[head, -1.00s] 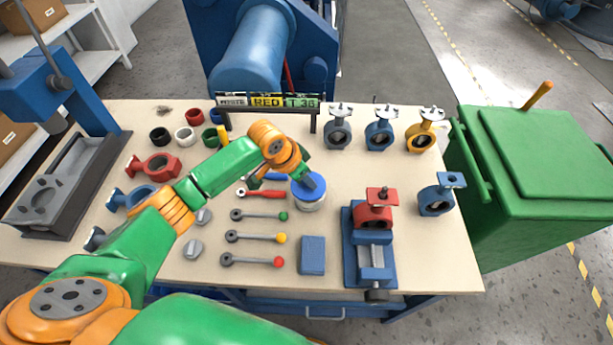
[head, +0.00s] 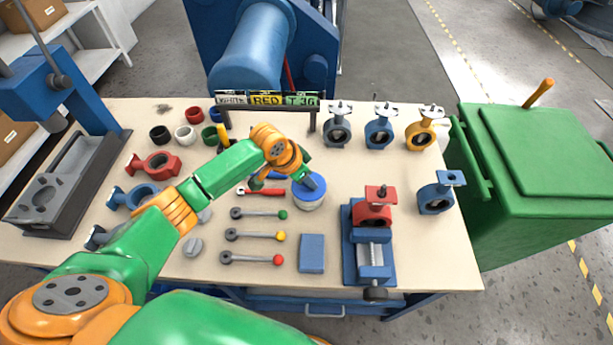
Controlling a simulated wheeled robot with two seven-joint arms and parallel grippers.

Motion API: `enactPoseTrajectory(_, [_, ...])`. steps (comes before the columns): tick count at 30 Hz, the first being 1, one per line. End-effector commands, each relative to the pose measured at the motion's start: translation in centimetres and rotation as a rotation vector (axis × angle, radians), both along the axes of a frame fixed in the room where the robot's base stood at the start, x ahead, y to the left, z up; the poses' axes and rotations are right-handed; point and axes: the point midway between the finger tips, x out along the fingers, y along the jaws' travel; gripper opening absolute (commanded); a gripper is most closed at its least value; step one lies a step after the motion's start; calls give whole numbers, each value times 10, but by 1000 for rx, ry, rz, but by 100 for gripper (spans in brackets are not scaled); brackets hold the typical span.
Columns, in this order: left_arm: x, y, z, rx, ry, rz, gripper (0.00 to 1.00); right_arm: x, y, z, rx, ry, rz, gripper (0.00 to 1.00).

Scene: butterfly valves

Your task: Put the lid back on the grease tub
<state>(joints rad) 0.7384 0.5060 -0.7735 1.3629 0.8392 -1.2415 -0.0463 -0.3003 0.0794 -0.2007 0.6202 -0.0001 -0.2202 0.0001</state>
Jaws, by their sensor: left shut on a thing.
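The grease tub (head: 309,205) is a short pale round pot near the middle of the bench. Its blue lid (head: 312,191) lies over the tub's mouth and looks about level. Whether it is fully seated or slightly above the rim I cannot tell. My left gripper (head: 308,182) reaches in from the left and is shut on the lid from above, at its far side. The fingers partly cover the lid. My right gripper is not in view.
Handles with green, yellow and red knobs lie left of the tub, and a blue block (head: 312,253) nearer me. A vise (head: 371,268) with a red valve (head: 374,209) stands to the right. Valves and a sign rack (head: 267,99) stand behind.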

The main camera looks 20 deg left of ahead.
Motion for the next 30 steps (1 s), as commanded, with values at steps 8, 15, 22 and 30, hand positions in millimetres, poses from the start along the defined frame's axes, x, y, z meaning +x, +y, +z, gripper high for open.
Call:
enactPoseTrajectory(8, [0,0,0,0,0,0,0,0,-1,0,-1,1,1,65])
enactPoseTrajectory(15, [0,0,1,0,0,0,0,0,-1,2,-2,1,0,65])
enactPoseTrajectory(22, [-1,0,1,1,1,-1,0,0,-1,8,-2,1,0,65])
enactPoseTrajectory(30, [-1,0,0,0,0,-1,0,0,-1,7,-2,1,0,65])
